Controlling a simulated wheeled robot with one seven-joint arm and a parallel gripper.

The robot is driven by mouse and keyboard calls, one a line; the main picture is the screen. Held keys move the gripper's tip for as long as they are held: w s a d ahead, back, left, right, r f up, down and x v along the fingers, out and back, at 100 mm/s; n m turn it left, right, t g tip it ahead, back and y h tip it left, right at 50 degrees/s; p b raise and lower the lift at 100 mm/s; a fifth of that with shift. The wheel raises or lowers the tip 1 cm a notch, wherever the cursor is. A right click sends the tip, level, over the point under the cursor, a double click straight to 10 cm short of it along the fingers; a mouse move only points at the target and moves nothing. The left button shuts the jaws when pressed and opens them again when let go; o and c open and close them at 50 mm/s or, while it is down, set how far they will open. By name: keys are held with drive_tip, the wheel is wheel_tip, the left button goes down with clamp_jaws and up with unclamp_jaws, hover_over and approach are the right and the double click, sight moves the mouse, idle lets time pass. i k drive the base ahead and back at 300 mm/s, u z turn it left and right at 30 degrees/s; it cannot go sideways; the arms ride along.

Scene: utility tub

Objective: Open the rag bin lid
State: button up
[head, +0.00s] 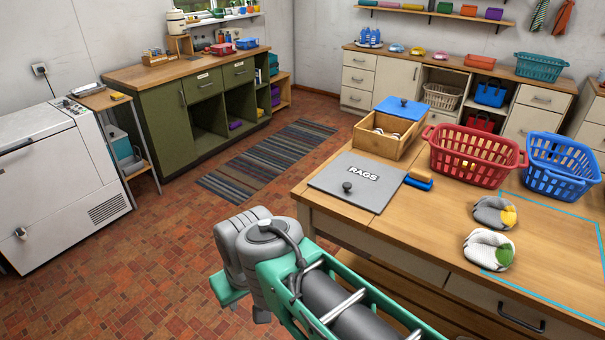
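The rag bin lid (328,190) is a flat grey panel marked "RAGS". It lies flat, closed, at the left end of the wooden counter (445,225). A dark round knob (347,187) stands on its near part. Any bin space beneath the lid is hidden. My grey and green arm reaches up from the bottom of the head view, in front of the counter and to the left of it. I cannot make out my gripper's fingers in this view.
A blue-handled brush (418,181) lies close to the lid's right edge. Behind the lid is a wooden box (388,144) with a blue lid. Red (470,157) and blue (556,170) baskets and two cloth bundles (488,250) stand to the right. Floor is open left of the counter.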

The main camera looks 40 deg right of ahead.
sight(367, 184)
drive_tip(key=u, duration=0.05)
drive_tip(key=i, duration=0.9)
drive_tip(key=z, duration=0.75)
drive_tip(key=i, duration=0.65)
drive_tip(key=z, duration=0.55)
